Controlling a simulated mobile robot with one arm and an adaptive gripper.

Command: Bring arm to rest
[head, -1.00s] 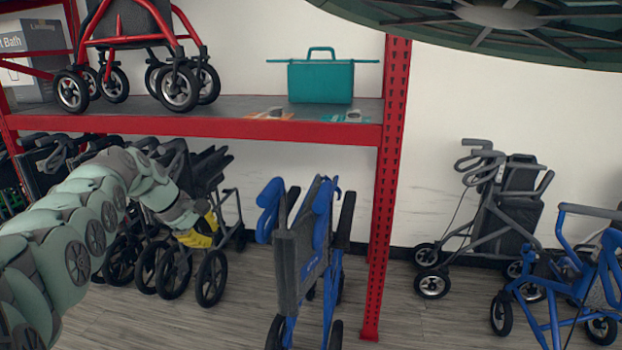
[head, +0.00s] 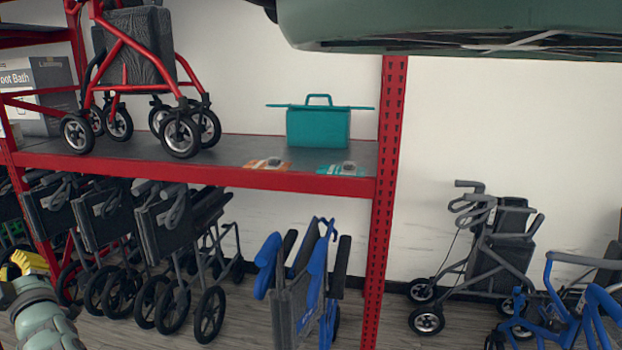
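My arm shows at the lower left corner as a pale green and grey link with a yellow part (head: 22,264) at its upper end. The fingers of my gripper cannot be made out, and nothing is seen held there. The arm's end stands in front of the folded dark walkers at the left. The rest of the arm is out of the picture.
A red shelf (head: 210,173) holds a red walker (head: 135,75), a teal case (head: 318,127) and small packets. Below it are folded dark walkers (head: 165,235) and a blue one (head: 300,285). A grey walker (head: 495,250) and another blue one (head: 575,310) stand right.

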